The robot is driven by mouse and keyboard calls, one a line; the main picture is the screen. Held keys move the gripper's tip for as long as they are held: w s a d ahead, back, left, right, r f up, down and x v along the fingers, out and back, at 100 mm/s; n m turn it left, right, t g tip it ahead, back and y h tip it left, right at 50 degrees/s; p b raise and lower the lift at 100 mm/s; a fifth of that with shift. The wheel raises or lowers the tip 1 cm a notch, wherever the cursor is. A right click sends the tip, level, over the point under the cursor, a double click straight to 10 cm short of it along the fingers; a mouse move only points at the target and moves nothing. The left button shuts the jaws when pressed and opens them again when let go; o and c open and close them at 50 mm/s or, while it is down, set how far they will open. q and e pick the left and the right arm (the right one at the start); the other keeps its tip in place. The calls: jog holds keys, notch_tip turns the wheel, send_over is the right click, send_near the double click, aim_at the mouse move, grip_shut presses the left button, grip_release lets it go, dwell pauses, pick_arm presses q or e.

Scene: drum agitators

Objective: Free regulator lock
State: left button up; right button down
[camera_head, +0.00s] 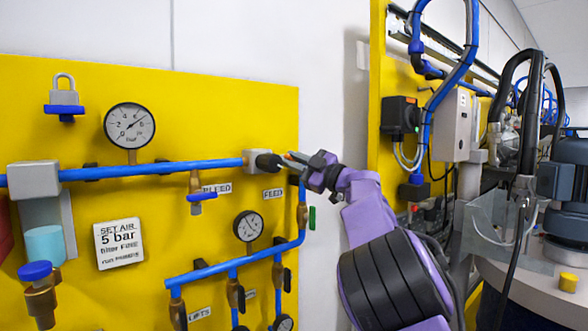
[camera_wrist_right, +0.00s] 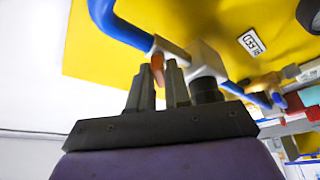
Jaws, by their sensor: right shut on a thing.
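A grey block (camera_head: 257,158) sits at the right end of the upper blue pipe, with a black knob (camera_head: 268,163) facing right. My right gripper (camera_head: 301,161) is at the right of this knob. In the right wrist view its two fingers (camera_wrist_right: 161,82) stand close together around a small orange piece (camera_wrist_right: 157,67), beside the grey block (camera_wrist_right: 205,59). The black knob (camera_wrist_right: 206,89) is to the right of the fingers there. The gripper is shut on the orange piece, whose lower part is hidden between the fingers. My left gripper is not in view.
The yellow panel carries a large gauge (camera_head: 130,126), a padlock-shaped piece (camera_head: 64,91), a "SET AIR 5 bar" sign (camera_head: 119,243), and several blue pipes and valves. A FEED label (camera_head: 273,194) is below the knob. A white wall gap separates a second panel (camera_head: 400,140) at right.

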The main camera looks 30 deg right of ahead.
jog(key=n+g, duration=0.1)
jog(key=n, duration=0.3)
jog(key=n+g, duration=0.2)
jog(key=n, duration=0.3)
jog(key=shift+g+y+b, duration=0.3)
jog(key=shift+n, duration=0.3)
jog(key=c, duration=1.2)
grip_release()
jog(key=shift+o, duration=0.2)
jog(key=shift+r, duration=0.1)
